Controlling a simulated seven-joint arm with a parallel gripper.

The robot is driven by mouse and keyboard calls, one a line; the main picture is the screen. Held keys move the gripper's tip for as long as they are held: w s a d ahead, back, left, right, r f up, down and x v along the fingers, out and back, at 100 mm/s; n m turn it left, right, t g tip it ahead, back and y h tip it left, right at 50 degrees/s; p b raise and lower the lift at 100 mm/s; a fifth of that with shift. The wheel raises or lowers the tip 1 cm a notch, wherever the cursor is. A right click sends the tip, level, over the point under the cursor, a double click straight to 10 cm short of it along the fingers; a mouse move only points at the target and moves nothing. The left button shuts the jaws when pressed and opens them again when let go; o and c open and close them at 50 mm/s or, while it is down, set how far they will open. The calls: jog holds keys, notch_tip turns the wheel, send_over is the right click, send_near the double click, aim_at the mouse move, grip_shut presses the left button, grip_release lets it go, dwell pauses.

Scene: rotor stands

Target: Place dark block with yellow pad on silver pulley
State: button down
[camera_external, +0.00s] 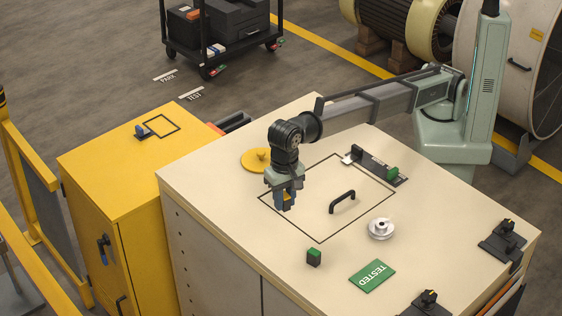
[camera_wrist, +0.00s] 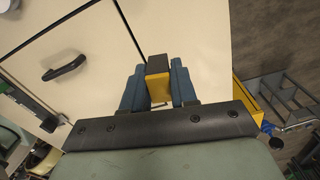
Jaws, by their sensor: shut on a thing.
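My gripper (camera_external: 286,200) points down over the left part of the cream bench top. It is shut on the dark block with a yellow pad (camera_wrist: 158,66), which sits between its blue fingers in the wrist view. In the external view only a bit of yellow shows between the fingers. The block appears held above the top, inside the black outlined square's left corner. The silver pulley (camera_external: 381,228) stands on the bench to the right of my gripper, with nothing on it.
A black handle (camera_external: 342,202) stands up between my gripper and the pulley. A dark block with a green top (camera_external: 313,257) and a green TESTED plate (camera_external: 372,276) lie nearer the front. A yellow disc (camera_external: 257,160) is behind my gripper. Black fixtures (camera_external: 502,240) line the right edge.

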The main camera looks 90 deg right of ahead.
jog(key=s+a+r+n, duration=0.1)
jog(key=s+a, duration=0.1)
jog(key=s, duration=0.3)
jog(key=s+a+r, duration=0.2)
jog(key=s+a, duration=0.1)
jog(key=s, duration=0.1)
jog(key=n, duration=0.1)
send_over(382, 224)
jog(key=shift+f, duration=4.55)
jog(key=shift+f, duration=0.1)
jog(key=c, duration=0.9)
grip_release()
